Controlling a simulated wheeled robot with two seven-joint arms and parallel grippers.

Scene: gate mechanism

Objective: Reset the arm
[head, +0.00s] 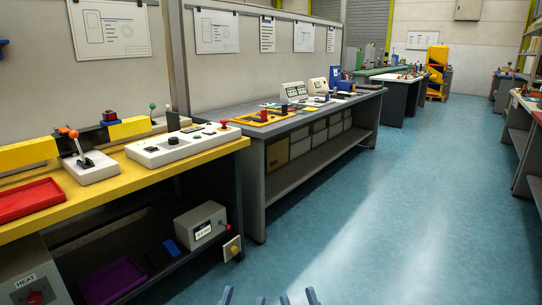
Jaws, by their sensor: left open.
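A yellow horizontal bar runs along the back of the yellow-topped bench at left, in a left piece (28,153) and a right piece (128,127), with a dark section between them. I cannot tell whether the pieces are joined. In front of it a tilted lever with an orange knob (72,133) stands on a white box (90,168). A white control panel (182,146) with black knobs and a red knob lies to the right. My left gripper (243,297) and right gripper (299,297) show only fingertips at the bottom edge, apart from the bench; both look open and empty.
A red tray (28,199) lies on the yellow bench (70,205). Below are a purple tray (112,281) and a grey box (200,226). A grey bench (300,119) with devices stands beyond. The blue floor (400,220) at centre right is clear.

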